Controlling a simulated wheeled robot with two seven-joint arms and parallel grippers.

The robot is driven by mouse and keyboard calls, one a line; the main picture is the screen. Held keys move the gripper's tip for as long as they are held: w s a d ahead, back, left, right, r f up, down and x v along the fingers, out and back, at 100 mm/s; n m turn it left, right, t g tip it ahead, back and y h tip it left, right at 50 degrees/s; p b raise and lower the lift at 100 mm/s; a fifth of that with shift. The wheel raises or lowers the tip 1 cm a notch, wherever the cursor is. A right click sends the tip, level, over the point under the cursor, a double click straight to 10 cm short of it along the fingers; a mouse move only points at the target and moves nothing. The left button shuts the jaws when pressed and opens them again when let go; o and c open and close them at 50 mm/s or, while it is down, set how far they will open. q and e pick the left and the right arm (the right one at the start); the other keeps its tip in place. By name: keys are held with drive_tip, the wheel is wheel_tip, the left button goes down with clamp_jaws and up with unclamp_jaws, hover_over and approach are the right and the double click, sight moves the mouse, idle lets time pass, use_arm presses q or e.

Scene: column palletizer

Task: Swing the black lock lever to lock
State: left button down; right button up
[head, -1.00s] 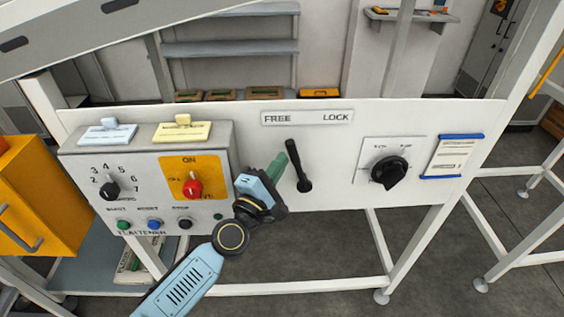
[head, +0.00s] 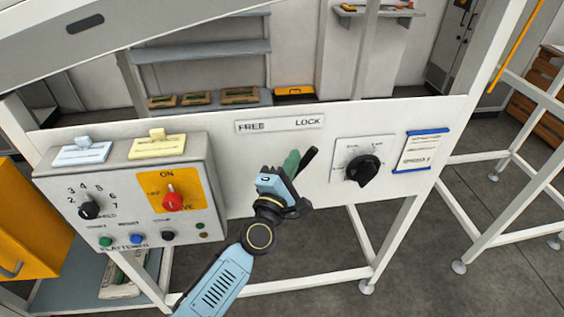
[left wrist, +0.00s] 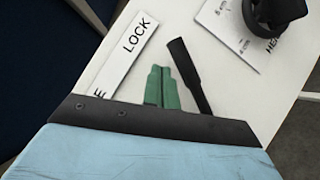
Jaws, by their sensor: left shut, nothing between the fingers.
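The black lock lever (head: 309,157) is on the white panel (head: 232,187) below the FREE/LOCK label (head: 280,124). Its handle now leans up and to the right, toward the LOCK side; its pivot is hidden behind my gripper in the head view. My left gripper (head: 291,163) has its green fingers shut and empty, just left of the lever. In the left wrist view the fingers (left wrist: 162,86) are together beside the lever (left wrist: 188,74); I cannot tell whether they touch it. My right gripper is not in view.
Right of the lever is a black rotary knob (head: 362,170) and a blue-edged card (head: 421,150). To the left is a grey control box (head: 200,150) with a red switch (head: 173,197) and several buttons. White frame legs stand below the panel.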

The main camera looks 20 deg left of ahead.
use_arm(q)
drive_tip(key=shift+w+d+f, duration=0.15)
drive_tip(key=shift+w+d, duration=0.1)
drive_tip(key=shift+d, duration=0.25)
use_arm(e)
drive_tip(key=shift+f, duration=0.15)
use_arm(q)
drive_tip(key=shift+s, duration=0.15)
